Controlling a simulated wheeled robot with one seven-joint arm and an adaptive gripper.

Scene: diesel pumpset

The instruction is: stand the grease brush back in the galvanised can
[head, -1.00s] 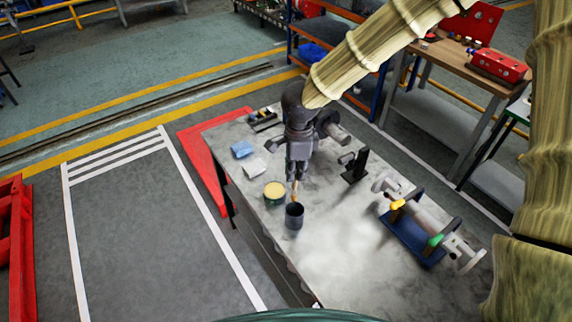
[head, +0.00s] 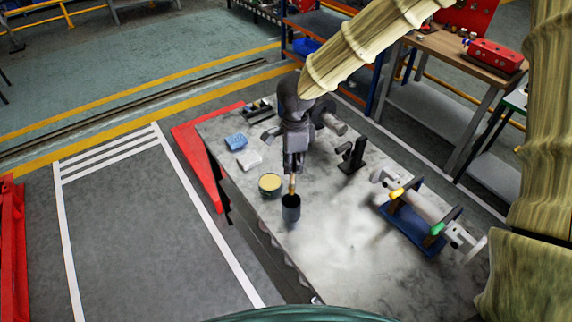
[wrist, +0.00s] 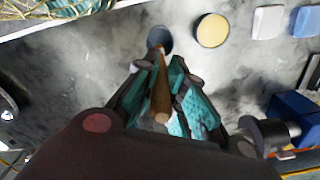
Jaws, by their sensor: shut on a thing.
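My gripper (head: 294,170) is shut on the grease brush (head: 292,184), a slim brown-handled thing held about upright. The dark grey galvanised can (head: 291,213) stands on the bench directly below. In the head view the brush's lower end meets the can's mouth. In the wrist view the brush (wrist: 160,88) runs between the teal finger pads of my gripper (wrist: 160,70) toward the can (wrist: 159,36). Its far end overlaps the can's near rim. I cannot tell how far inside the can it reaches.
A tin of yellow grease (head: 270,185) stands close beside the can. Blue (head: 236,141) and white (head: 249,159) blocks lie farther back. A dark stand (head: 353,158) and a blue cradle with a shaft (head: 410,228) are to the right. The bench (head: 335,245) is clear in front.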

